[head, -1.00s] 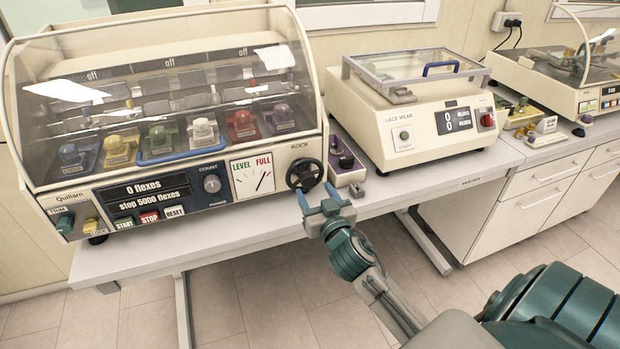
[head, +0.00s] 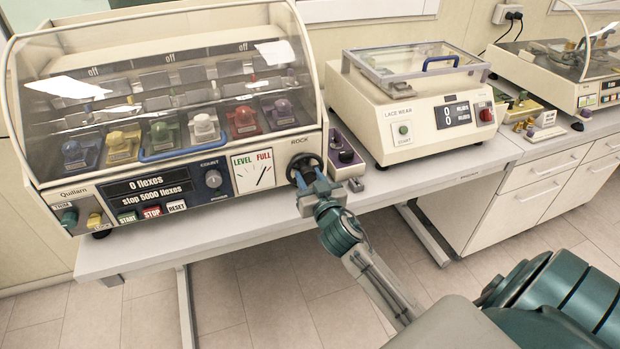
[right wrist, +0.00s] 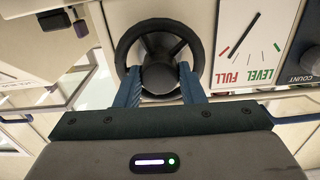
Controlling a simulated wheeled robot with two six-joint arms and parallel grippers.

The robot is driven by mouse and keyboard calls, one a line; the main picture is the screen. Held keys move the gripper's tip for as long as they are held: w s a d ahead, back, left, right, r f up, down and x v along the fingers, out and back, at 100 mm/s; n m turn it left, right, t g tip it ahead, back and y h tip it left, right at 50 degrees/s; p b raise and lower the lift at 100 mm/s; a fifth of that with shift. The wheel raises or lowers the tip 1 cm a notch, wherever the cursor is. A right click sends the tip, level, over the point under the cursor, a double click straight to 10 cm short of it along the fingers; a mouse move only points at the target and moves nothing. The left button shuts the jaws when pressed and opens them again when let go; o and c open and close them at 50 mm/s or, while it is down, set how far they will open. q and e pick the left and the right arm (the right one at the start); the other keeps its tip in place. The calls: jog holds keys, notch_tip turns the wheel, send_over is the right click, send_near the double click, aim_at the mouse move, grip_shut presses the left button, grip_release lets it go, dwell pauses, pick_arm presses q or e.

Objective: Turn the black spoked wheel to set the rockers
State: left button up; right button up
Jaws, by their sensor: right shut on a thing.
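The black spoked wheel (head: 304,166) sits at the right end of the flex machine's (head: 209,207) front panel, under the label ROCK. In the right wrist view, the wheel (right wrist: 124,42) fills the upper middle. My right gripper (head: 309,178) is at the wheel, its blue fingers shut on the dark hub; in the wrist view the fingers (right wrist: 160,84) lie on either side of it. The LEVEL/FULL dial (head: 252,171) is left of the wheel; it also shows in the wrist view (right wrist: 250,42). My left gripper is not in view.
Several coloured shoe-like pieces (head: 203,127) stand under the clear cover. A small purple-topped box (head: 346,154) and the lace wear machine (head: 405,112) are to the right of the wheel. The bench's front edge (head: 225,222) runs below.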

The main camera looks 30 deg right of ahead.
jog(key=shift+n, duration=0.4)
jog(key=n+p, duration=0.1)
jog(key=n, duration=0.3)
jog(key=shift+r, duration=0.1)
jog(key=shift+n+p, duration=0.65)
jog(key=shift+n, duration=1.85)
jog(key=o, duration=1)
